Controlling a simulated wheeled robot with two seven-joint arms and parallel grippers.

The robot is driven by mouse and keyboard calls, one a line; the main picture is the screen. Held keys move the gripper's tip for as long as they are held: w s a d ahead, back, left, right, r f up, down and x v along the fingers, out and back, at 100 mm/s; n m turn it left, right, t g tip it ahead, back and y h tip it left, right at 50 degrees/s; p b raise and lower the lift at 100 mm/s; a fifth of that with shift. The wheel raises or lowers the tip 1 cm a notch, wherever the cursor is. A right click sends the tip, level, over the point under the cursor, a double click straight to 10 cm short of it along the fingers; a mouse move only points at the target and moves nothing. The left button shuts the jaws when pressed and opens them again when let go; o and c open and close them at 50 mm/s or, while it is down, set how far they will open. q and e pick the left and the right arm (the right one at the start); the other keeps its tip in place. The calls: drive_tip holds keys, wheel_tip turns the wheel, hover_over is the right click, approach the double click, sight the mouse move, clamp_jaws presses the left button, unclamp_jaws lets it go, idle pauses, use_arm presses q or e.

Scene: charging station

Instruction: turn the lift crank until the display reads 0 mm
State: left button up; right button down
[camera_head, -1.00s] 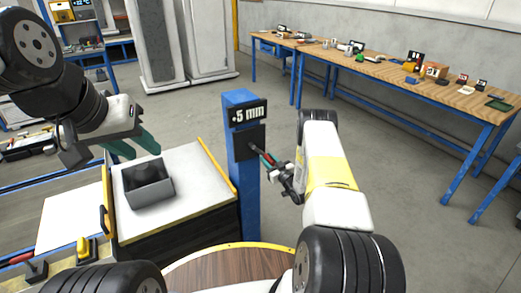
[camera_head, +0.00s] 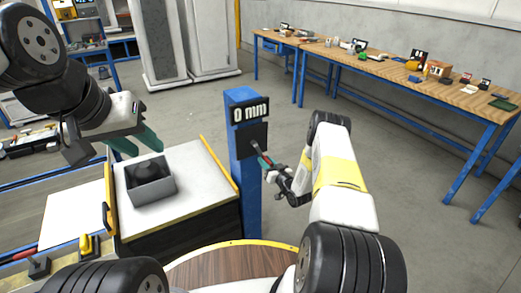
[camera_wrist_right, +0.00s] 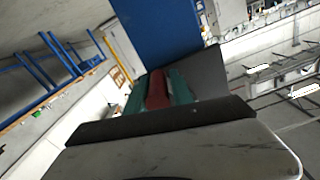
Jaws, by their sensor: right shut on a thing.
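The display (camera_head: 250,112) on the blue post (camera_head: 247,185) reads "0 mm" in the head view. Below it is a dark plate (camera_head: 252,140) with the lift crank (camera_head: 263,155) sticking out toward the right. My right gripper (camera_head: 272,165) is shut on the crank's handle. In the right wrist view the red crank handle (camera_wrist_right: 158,90) lies between the green fingers, with the blue post behind. My left gripper (camera_head: 133,143) hangs over the white-topped cabinet at the left. Its green fingers are apart and nothing shows between them.
A grey box (camera_head: 150,182) with a dark round thing in it stands on the white cabinet top (camera_head: 190,160), left of the post. A long workbench (camera_head: 400,85) with several small items runs along the back wall. The floor between bench and post is clear.

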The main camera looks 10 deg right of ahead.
drive_tip(key=shift+w+d+r, duration=0.15)
drive_tip(key=shift+d, duration=0.05)
drive_tip(key=c, duration=1.2)
unclamp_jaws()
drive_tip(key=shift+a, duration=0.1)
drive_tip(key=v, duration=0.8)
